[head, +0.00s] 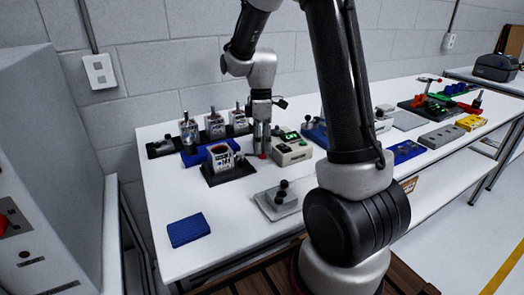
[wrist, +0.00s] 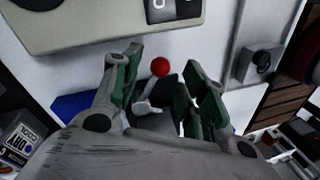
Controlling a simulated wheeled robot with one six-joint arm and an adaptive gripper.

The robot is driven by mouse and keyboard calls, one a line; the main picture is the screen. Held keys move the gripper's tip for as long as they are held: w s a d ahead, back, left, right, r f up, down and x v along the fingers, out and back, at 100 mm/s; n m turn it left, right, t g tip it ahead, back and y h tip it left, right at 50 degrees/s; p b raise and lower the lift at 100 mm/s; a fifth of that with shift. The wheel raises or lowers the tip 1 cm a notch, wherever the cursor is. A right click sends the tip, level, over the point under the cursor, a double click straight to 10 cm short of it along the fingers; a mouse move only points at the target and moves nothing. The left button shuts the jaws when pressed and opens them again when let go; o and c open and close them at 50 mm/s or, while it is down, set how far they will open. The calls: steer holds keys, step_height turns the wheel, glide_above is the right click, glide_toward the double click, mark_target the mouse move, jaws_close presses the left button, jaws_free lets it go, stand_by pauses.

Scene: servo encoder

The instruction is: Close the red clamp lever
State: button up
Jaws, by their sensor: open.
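The red clamp lever, a thin metal arm with a red ball knob (wrist: 160,67), shows between the two green-padded fingers of my gripper (wrist: 163,62) in the wrist view. The fingers are open, one on each side of the lever, with gaps beside the knob. In the head view my gripper (head: 262,150) points down at the table, and a small red spot of the knob (head: 262,156) shows at its tips. The lever's base is dark and partly hidden by the fingers. I cannot tell whether a finger touches the lever.
A beige box with a green display (head: 292,148) stands just right of my gripper.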

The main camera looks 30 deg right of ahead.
steer(key=shift+s+a+f, duration=0.1)
steer(key=shift+s+f, duration=0.05)
steer(key=shift+f, duration=0.45)
steer(key=shift+s+f, duration=0.1)
steer(key=shift+f, duration=0.5)
steer(key=shift+c, duration=0.3)
jaws_close()
